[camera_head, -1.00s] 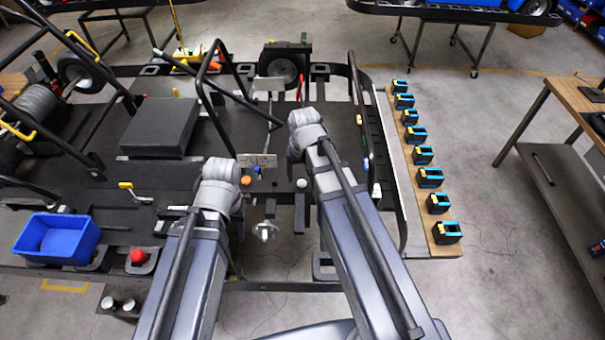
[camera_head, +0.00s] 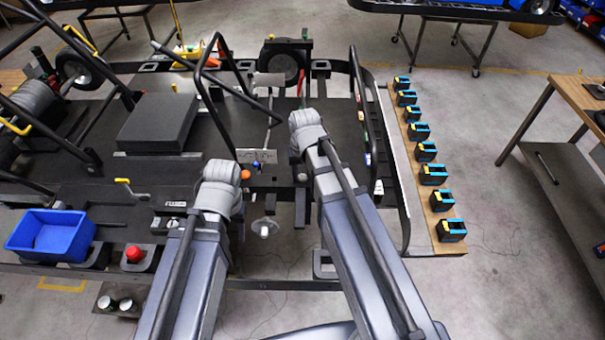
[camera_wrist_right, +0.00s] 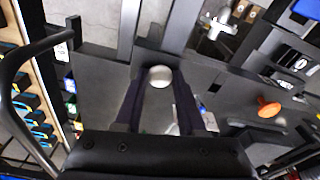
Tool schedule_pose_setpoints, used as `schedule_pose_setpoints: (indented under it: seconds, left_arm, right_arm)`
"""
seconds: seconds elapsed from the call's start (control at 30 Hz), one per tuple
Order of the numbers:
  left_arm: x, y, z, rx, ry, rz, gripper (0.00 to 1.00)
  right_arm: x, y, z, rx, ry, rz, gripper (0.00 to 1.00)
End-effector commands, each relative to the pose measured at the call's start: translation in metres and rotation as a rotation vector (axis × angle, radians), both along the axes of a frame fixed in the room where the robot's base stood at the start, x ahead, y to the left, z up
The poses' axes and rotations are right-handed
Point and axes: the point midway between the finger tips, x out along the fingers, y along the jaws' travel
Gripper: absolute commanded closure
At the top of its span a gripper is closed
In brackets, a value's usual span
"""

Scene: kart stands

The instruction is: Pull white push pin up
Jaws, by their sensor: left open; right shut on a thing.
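In the right wrist view, the white push pin (camera_wrist_right: 160,76) shows as a round pale knob at the tips of my right gripper (camera_wrist_right: 160,82). The two dark fingers are shut on it, one at each side. In the head view, the small white knob (camera_head: 302,177) lies close beside my right arm, whose fingers are hidden there. My left gripper (camera_head: 220,178) is open at the left, to the left of the orange push pin (camera_head: 246,174); its wrist hides its fingertips. The orange push pin also shows in the right wrist view (camera_wrist_right: 268,107), clear of the right fingers.
The dark kart frame (camera_head: 385,190) surrounds the work area. A blue bin (camera_head: 52,235) and a red button (camera_head: 134,254) are at the left. A wooden strip with several black-and-blue blocks (camera_head: 427,152) runs along the right. Black tubes (camera_head: 205,70) rise behind my left gripper.

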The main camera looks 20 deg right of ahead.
Motion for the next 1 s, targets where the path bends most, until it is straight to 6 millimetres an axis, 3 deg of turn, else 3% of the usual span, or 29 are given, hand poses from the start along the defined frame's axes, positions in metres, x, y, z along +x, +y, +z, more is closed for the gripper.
schedule_pose_setpoints:
  seconds: [0.03, 0.27, 1.0]
  left_arm:
    - [0.0, 0.0, 0.0, 0.0, 0.0, 0.0, 0.5]
    - [0.0, 0.0, 0.0, 0.0, 0.0, 0.0, 0.5]
    - [0.0, 0.0, 0.0091, 0.0, 0.0, 0.0, 0.5]
  right_arm:
    - [0.0, 0.0, 0.0, 0.0, 0.0, 0.0, 0.73]
    - [0.0, 0.0001, 0.0, 0.0, 0.0, 0.0, 0.99]
    - [0.0, 0.0, 0.0091, 0.0, 0.0, 0.0, 1.0]
